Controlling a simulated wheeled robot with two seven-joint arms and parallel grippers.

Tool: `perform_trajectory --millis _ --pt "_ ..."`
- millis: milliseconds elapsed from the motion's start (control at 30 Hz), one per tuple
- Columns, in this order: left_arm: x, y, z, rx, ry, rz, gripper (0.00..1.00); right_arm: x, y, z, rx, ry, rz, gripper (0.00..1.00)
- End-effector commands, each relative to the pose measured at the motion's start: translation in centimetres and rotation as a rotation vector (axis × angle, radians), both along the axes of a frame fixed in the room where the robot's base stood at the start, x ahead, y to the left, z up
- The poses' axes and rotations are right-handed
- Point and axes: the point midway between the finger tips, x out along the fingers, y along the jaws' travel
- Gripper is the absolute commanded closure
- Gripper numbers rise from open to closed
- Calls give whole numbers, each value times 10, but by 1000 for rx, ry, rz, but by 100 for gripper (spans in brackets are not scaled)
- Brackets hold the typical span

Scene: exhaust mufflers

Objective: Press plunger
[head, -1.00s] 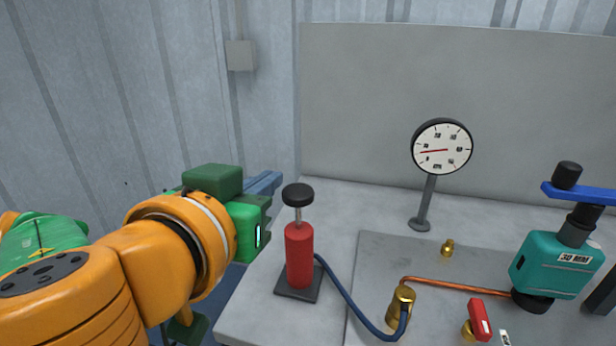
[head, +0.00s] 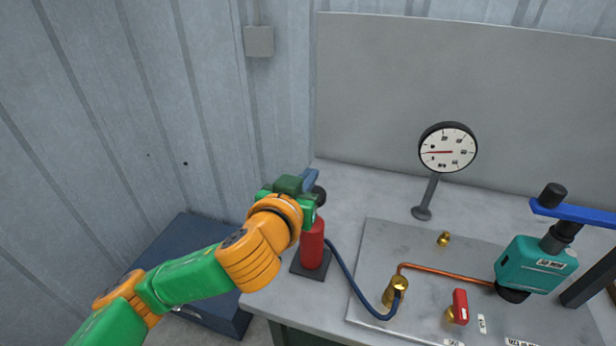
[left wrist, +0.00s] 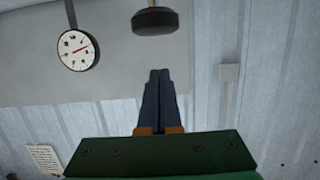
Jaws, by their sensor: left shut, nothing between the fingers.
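The red hand pump (head: 312,246) stands upright on a dark square base on the bench, a blue hose running from it. Its black plunger knob (head: 320,196) is partly hidden behind my left gripper in the head view. The knob also shows in the left wrist view (left wrist: 156,20), at the top of an upside-down picture, apart from the fingertips there. My left gripper (head: 311,178) is at the pump's top, its blue-grey fingers shut and empty; they also show in the left wrist view (left wrist: 159,74). I cannot tell whether it touches the knob. My right gripper is out of view.
A round dial gauge (head: 447,148) stands behind on the bench (head: 375,195). A metal plate (head: 380,245) carries brass fittings, a copper pipe, a red-handled valve (head: 460,306) and a teal block (head: 535,268) with a blue lever. A dark blue box (head: 190,255) stands left of the bench.

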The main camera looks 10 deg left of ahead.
Motion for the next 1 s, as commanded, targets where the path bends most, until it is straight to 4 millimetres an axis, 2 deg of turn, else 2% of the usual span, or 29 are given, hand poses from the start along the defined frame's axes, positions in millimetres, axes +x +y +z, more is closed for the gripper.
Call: perform_trajectory --millis 33,200,600,667,833,1000 --pt "-1 1 -12 5 6 0 100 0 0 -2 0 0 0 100" --pt "-1 0 -30 1 3 -1 100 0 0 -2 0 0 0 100" --pt "-1 0 -35 -1 2 -2 100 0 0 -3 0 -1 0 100" --pt "-2 -1 -44 -2 3 -2 100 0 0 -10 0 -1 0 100" --pt "-2 -1 -81 -4 7 -2 100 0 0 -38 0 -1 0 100" --pt "-1 0 -93 -1 5 -2 100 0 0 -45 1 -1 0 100"
